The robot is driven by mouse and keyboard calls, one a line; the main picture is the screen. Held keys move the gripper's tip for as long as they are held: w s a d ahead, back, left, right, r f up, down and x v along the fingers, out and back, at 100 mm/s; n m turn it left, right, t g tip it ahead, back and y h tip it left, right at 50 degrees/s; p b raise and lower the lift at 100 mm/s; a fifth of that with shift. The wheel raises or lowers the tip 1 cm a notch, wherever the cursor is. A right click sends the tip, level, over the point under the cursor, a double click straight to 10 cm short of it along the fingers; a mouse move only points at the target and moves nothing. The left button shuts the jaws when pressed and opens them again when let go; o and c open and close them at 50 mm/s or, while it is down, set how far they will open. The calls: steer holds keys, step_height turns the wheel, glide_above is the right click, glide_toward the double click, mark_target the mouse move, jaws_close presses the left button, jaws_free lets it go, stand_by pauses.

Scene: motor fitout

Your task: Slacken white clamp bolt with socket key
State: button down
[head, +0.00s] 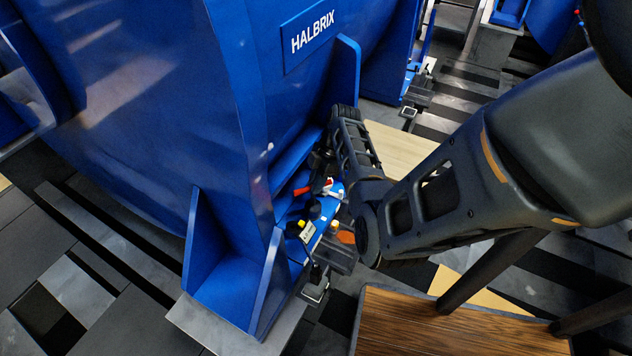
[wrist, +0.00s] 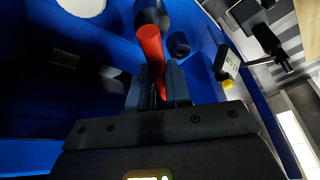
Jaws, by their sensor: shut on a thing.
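The socket key shows as a red handle (head: 302,190) over the blue foot of the motor; in the wrist view its red shaft (wrist: 151,48) runs up from between my fingers to a black end. My gripper (wrist: 160,85) is shut on this red shaft; in the head view my gripper (head: 320,165) is small and dark beside the motor's side. A small white part (head: 331,186) lies close to the key in the head view. I cannot tell whether it is the white clamp bolt, or whether the key sits on a bolt.
The big blue motor (head: 150,110) rises on the left. A black cylinder (wrist: 179,45) stands beside the key. A small device with a pale face (wrist: 229,62) and a yellow part (wrist: 228,84) is to the right. A wooden top (head: 450,325) is at the lower right.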

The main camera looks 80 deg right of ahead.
steer(key=shift+r+p, duration=2.8)
steer(key=shift+r, duration=0.55)
